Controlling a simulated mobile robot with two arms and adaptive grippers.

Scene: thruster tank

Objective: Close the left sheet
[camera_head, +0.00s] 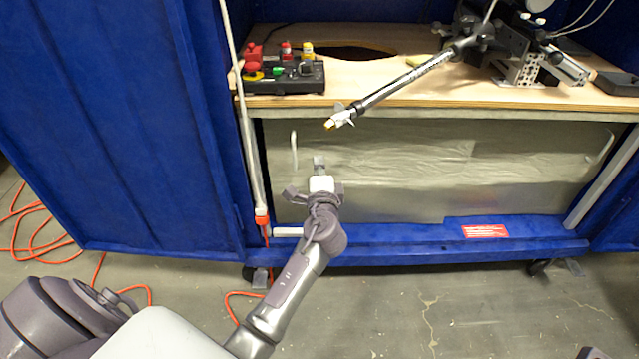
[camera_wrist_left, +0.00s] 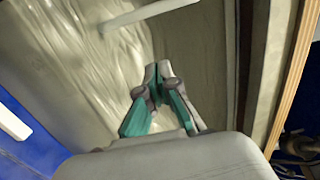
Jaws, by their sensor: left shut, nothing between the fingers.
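The left blue sheet (camera_head: 115,110) fills the left of the head view. It stands swung out to the left of the opening, which is uncovered. My left gripper (camera_head: 319,165) is shut and empty. It points at the pale, wrinkled, shiny panel (camera_head: 440,165) under the wooden tabletop, to the right of the blue sheet and apart from it. In the left wrist view, the closed fingers (camera_wrist_left: 158,75) are in front of the same panel (camera_wrist_left: 75,65); I cannot tell if they touch it.
A white handle (camera_head: 294,150) is just left of my gripper. A pale pole (camera_head: 246,130) with an orange end stands at the blue sheet's inner edge. A metal rod (camera_head: 410,80) juts over the tabletop (camera_head: 400,95). Orange cable (camera_head: 40,240) lies on the floor.

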